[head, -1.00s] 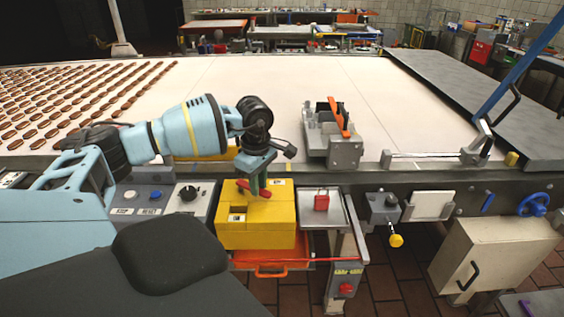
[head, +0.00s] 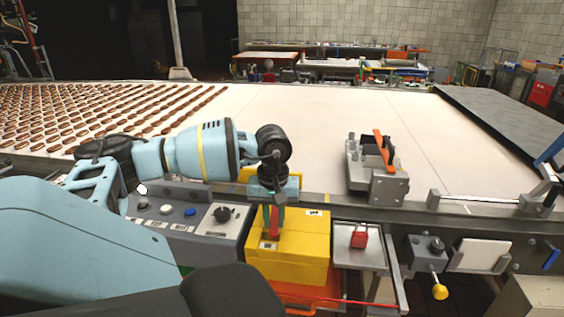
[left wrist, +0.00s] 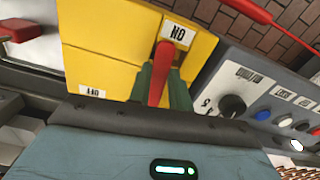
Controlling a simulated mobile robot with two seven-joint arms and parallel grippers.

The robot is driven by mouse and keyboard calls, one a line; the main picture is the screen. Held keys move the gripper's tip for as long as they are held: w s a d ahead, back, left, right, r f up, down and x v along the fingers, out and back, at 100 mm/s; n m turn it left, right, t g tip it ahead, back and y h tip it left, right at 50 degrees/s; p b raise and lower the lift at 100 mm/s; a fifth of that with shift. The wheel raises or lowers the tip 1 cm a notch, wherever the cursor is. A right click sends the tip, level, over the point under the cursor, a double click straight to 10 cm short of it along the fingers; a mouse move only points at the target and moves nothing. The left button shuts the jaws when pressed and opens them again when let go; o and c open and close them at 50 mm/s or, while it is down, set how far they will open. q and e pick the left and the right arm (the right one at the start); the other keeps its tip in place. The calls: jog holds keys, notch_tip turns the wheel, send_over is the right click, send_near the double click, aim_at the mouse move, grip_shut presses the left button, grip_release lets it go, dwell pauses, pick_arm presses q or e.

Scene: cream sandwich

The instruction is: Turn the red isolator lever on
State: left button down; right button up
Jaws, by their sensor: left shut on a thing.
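The yellow isolator box (head: 300,258) stands at the front edge of the conveyor. Its red lever (head: 273,224) points towards the front of the box, with one end beside the ON label (left wrist: 178,33) in the left wrist view. The OFF label (left wrist: 92,91) lies away from the lever, towards another side. My left gripper (head: 273,218) points down onto the box top, its green fingers shut on the lever. The lever (left wrist: 161,68) also shows between the fingers in the left wrist view. Its far part is hidden by the gripper. My right gripper is out of view.
A grey console (head: 205,222) with a black knob and buttons stands left of the box. A small tray (head: 372,257) with a red block (head: 359,237) is to its right.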

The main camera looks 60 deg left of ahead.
aim_at(271, 224)
pick_arm(q)
jog(key=shift+s+a+m, duration=0.25)
jog(key=shift+s+m, duration=0.1)
jog(key=shift+m, duration=0.25)
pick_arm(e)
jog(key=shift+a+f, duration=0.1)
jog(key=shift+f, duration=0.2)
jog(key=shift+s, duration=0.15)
pick_arm(q)
jog(key=c, duration=1.6)
grip_release()
jog(key=o, duration=0.3)
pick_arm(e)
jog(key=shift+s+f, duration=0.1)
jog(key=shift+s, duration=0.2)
pick_arm(q)
jog(key=shift+r, duration=0.1)
notch_tip(271, 224, up, 7)
jog(key=shift+r+b, duration=0.15)
jog(key=shift+b, duration=0.25)
jog(key=shift+r, duration=0.2)
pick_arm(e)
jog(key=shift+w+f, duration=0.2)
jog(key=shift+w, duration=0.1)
